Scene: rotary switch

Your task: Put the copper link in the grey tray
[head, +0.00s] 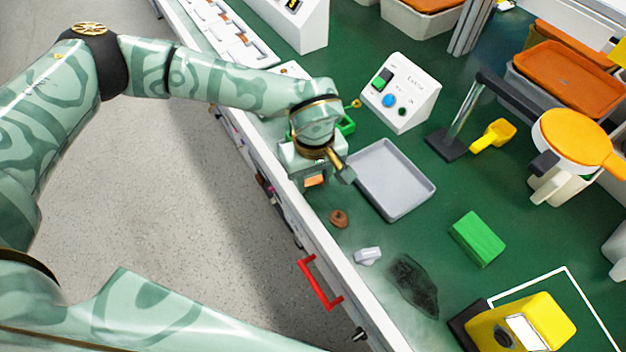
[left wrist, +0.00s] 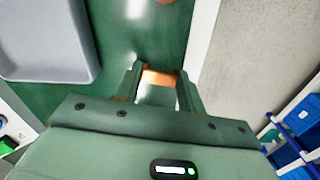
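The copper link (head: 315,181) shows as an orange-copper piece at the fingertips of my left gripper (head: 317,176). In the left wrist view the copper link (left wrist: 158,77) spans the gap between the two fingers of the left gripper (left wrist: 160,82), which appears shut on it. The gripper hides part of the link, and its height above the bench is hard to tell. The grey tray (head: 393,180) lies empty on the green bench, just right of the gripper. The tray (left wrist: 87,72) is at the upper left in the left wrist view. My right gripper is not in view.
A brown round piece (head: 339,218) and a pale small piece (head: 367,256) lie near the bench's front edge. A white switch box (head: 401,92) stands behind the tray. A green block (head: 477,238), a dark patch (head: 413,286) and a yellow device (head: 527,325) are farther right.

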